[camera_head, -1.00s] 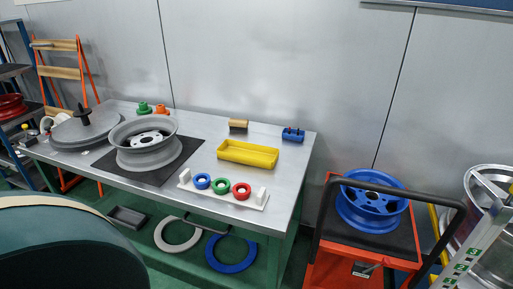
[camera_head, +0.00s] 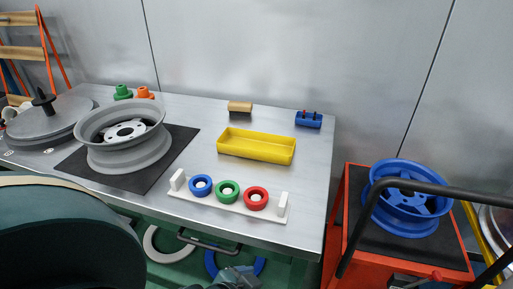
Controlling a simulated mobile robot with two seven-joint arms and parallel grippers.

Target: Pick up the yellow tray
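The yellow tray (camera_head: 257,154) is a shallow, open, rectangular tray that looks empty. It lies flat on the grey metal workbench (camera_head: 215,112), right of the middle of the bench top. A grey mechanical part (camera_head: 238,278) shows at the bottom edge of the head view, in front of the bench. It may be part of one of my arms, but I cannot tell which. Neither gripper's fingers can be made out, and nothing touches the tray.
A white rack (camera_head: 228,204) with blue, green and red rings stands in front of the tray. A grey wheel rim (camera_head: 128,158) sits on a black mat at left. A brush (camera_head: 240,108) and a blue block (camera_head: 308,119) lie behind. An orange cart (camera_head: 345,236) holds a blue rim (camera_head: 407,228).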

